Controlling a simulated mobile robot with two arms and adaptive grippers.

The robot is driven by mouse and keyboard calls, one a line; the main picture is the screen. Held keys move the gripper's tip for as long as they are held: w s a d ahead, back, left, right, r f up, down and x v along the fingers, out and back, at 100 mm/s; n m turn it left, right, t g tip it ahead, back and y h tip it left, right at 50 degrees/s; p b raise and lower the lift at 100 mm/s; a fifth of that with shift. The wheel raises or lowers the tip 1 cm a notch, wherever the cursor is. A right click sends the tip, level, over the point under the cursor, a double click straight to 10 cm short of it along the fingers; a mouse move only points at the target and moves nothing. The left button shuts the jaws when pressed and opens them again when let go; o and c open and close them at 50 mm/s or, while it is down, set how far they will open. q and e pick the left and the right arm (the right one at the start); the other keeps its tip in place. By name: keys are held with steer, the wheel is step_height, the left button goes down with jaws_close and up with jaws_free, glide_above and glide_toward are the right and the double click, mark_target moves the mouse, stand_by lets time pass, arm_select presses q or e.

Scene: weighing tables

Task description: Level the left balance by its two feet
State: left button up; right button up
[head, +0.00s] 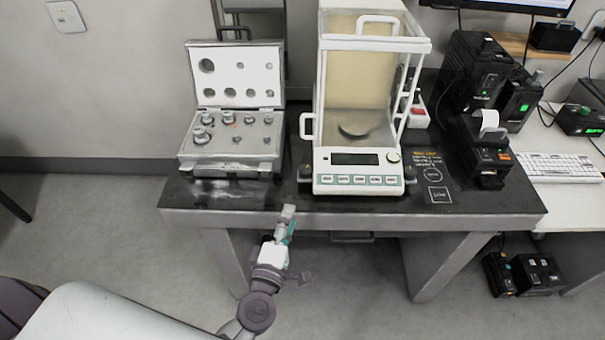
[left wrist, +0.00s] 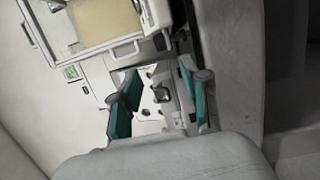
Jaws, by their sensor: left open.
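The balance (head: 358,170) stands on the dark table, with a glass draft shield, a blank display and a front row of buttons. Its left foot (head: 304,173) and right foot (head: 411,186) show as dark knobs at the front corners. A small round fitting (head: 393,157), perhaps the level bubble, sits right of the display; its bubble is too small to read. My left gripper (head: 288,212) is at the table's front edge, left of and in front of the left foot, apart from it. In the left wrist view its teal-padded fingers (left wrist: 161,88) are open and empty. My right gripper is not seen.
An open case of weights (head: 232,165) stands left of the balance; it also shows between my fingers in the left wrist view (left wrist: 150,110). A small black printer (head: 488,155) stands to the right. The table's front edge (head: 350,215) lies below my gripper's tip.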

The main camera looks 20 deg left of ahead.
mark_target(303, 176)
arm_select(q)
steer(key=w, duration=0.9)
steer(key=w+p, duration=0.1)
steer(key=w, duration=0.3)
steer(key=shift+w+a, duration=0.15)
steer(key=shift+a, duration=0.15)
jaws_close()
steer(key=shift+a+h, duration=0.1)
steer(key=shift+h, duration=0.2)
